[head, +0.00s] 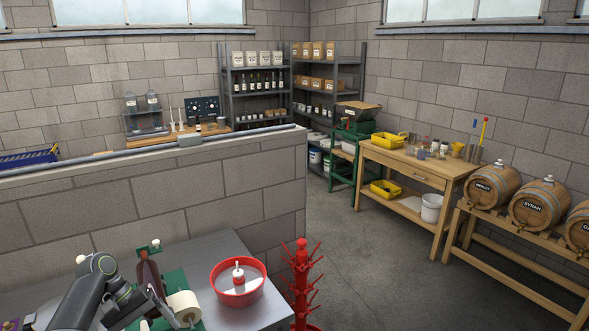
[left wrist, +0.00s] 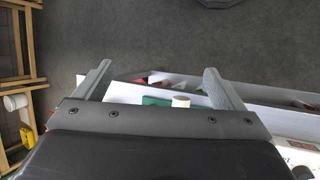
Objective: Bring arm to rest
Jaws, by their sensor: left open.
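My left arm (head: 88,285) comes in at the lower left of the head view, bent over the near metal bench. Nothing is held between the fingers. Beyond them lie bare floor and, lower down, a pale surface with a small white cylinder (left wrist: 181,101) and a green patch. My right gripper is in neither view.
A green device with a white roll (head: 184,306) stands beside my arm on the metal bench (head: 222,250). A red bowl (head: 238,296) is to its right, then a red peg stand (head: 302,275). A low block wall (head: 150,195) rises behind.

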